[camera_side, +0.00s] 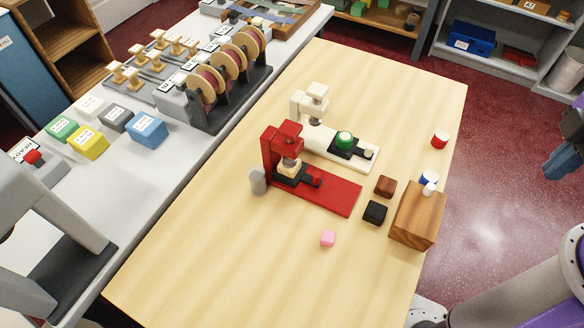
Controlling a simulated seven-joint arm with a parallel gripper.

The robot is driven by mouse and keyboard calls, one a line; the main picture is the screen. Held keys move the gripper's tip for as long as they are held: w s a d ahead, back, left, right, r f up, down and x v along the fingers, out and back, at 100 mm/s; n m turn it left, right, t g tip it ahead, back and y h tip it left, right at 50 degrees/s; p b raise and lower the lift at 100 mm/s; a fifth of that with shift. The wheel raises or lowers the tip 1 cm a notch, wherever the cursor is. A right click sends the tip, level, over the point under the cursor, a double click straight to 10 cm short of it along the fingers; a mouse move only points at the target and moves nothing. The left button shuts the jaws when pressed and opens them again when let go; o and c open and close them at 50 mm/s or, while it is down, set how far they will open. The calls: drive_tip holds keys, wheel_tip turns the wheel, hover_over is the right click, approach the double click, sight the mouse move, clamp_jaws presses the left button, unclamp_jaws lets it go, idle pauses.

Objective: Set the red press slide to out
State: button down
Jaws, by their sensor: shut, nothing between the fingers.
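The red press (270,152) stands near the middle of the table, with its long red base (337,196) running to the lower right. Its dark slide (300,183) sits in, under the press head (290,138), with a cream piece (290,168) on it below the head. A small red knob (315,178) is at the slide's outer end; bare base extends beyond it. My gripper (550,176) is at the right edge, shut and empty, well away from the press and off the table's right side.
Behind the red press is a white press (315,93), its dark slide out with a green round piece (345,139). Brown (385,186) and black (375,212) cubes and a wooden block (419,214) lie right. The front-left tabletop is clear.

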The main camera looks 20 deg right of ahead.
idle(0.4)
drive_tip(key=c, duration=1.2)
unclamp_jaws()
drive_tip(key=shift+a, duration=0.15)
drive_tip(key=shift+o, duration=0.9)
drive_tip(key=w+a+n+y, duration=0.1)
drive_tip(key=w+a, duration=0.4)
drive_tip(key=a, duration=0.3)
drive_tip(key=shift+w+a+r+n+g, duration=0.2)
drive_tip(key=shift+w+a+n+g, duration=0.1)
drive_tip(key=shift+w+a+n, duration=0.1)
drive_tip(key=n+y, duration=0.3)
drive_tip(key=n, duration=0.1)
hover_over(318, 175)
drive_tip(key=d, duration=0.7)
wheel_tip(318, 175, down, 6)
drive_tip(key=x, duration=1.7)
drive_tip(key=shift+w+a+r, duration=0.1)
drive_tip(key=shift+w+a, duration=0.1)
drive_tip(key=shift+w, duration=0.15)
drive_tip(key=shift+d, duration=0.1)
clamp_jaws()
